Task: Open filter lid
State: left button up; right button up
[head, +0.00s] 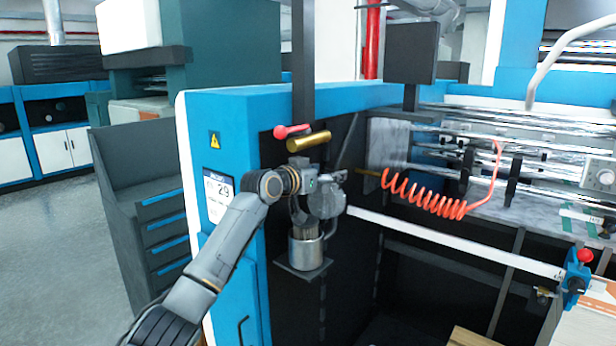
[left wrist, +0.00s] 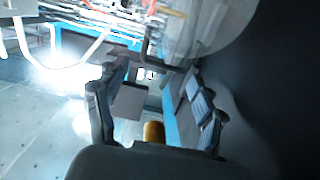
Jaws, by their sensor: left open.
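The filter is a metal cup (head: 307,249) on a small black bracket against the machine's dark side panel in the head view. Its inside shows a brownish, ribbed element standing up. A round grey disc (head: 327,203), which looks like the lid, stands tilted above the cup's right side. My left gripper (head: 318,186) is just above the cup, close beside the disc; whether they touch is unclear. In the left wrist view the left gripper (left wrist: 153,112) has its fingers spread with nothing held between them. My right gripper is not in view.
A brass cylinder (head: 309,141) and a red-knobbed lever (head: 290,131) sit just above the gripper. A coiled orange hose (head: 430,195) hangs to the right. A white bar (head: 455,244) crosses the machine's open front. A dark drawer cabinet (head: 150,210) stands left.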

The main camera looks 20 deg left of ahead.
pick_arm(q)
jog(key=v, duration=0.9)
jog(key=shift+r, duration=0.1)
